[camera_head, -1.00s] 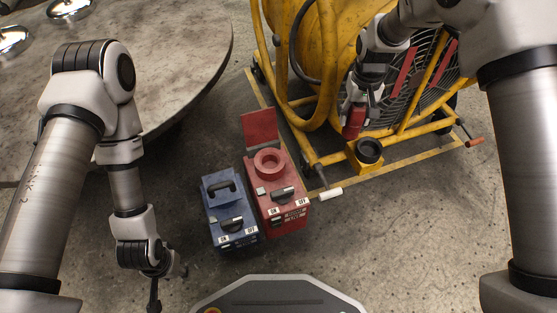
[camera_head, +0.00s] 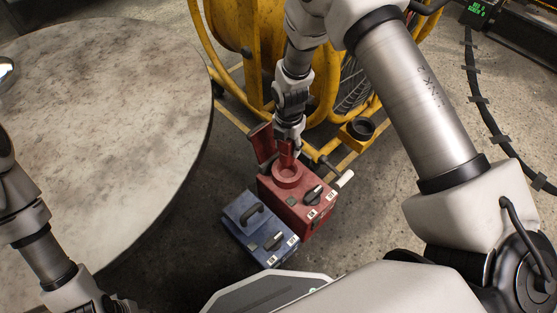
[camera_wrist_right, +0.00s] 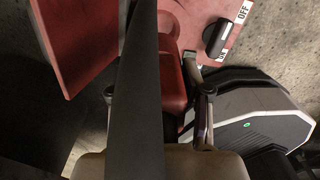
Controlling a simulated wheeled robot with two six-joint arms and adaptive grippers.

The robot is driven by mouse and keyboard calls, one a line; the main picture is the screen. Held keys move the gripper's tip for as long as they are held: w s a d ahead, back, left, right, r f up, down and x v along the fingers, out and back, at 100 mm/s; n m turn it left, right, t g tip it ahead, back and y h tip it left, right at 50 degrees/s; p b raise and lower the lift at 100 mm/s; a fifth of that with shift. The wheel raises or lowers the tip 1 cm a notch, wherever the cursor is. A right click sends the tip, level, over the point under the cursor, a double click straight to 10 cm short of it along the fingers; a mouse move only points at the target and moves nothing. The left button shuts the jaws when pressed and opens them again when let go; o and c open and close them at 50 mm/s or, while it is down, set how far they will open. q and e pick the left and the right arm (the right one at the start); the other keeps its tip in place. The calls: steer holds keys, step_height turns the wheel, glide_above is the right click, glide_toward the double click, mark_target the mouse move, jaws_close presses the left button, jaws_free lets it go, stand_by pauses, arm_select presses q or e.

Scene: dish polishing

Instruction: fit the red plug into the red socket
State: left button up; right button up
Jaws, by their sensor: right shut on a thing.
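The red box (camera_head: 318,208) stands on the floor with its lid (camera_head: 262,143) raised. The red socket (camera_head: 289,178) is a round collar on its top. My right gripper (camera_head: 289,143) is shut on the red plug (camera_head: 286,155) and holds it at the far rim of the socket. I cannot tell whether the plug's end is inside the collar. My left gripper (camera_head: 122,305) is at the bottom left, mostly cut off.
A blue box (camera_head: 249,228) with a black handle stands close beside the red box. A yellow reel frame (camera_head: 235,115) is behind them. A round table (camera_head: 120,110) fills the left side. A black taped cable (camera_head: 487,110) runs along the floor at the right.

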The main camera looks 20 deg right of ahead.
steer(key=shift+f+n, duration=0.2)
steer(key=shift+n, duration=0.8)
step_height(320, 180, down, 10)
steer(key=b, duration=0.5)
steer(key=shift+d, duration=0.15)
arm_select(q)
steer(key=f, duration=0.4)
steer(key=shift+w+f, duration=0.25)
steer(key=shift+w, duration=0.15)
arm_select(e)
steer(key=shift+w, duration=0.1)
steer(key=shift+f, duration=0.2)
steer(key=o, duration=1.2)
steer(key=shift+o, duration=0.7)
steer(key=shift+f, duration=0.1)
arm_select(q)
steer(key=shift+f, duration=0.1)
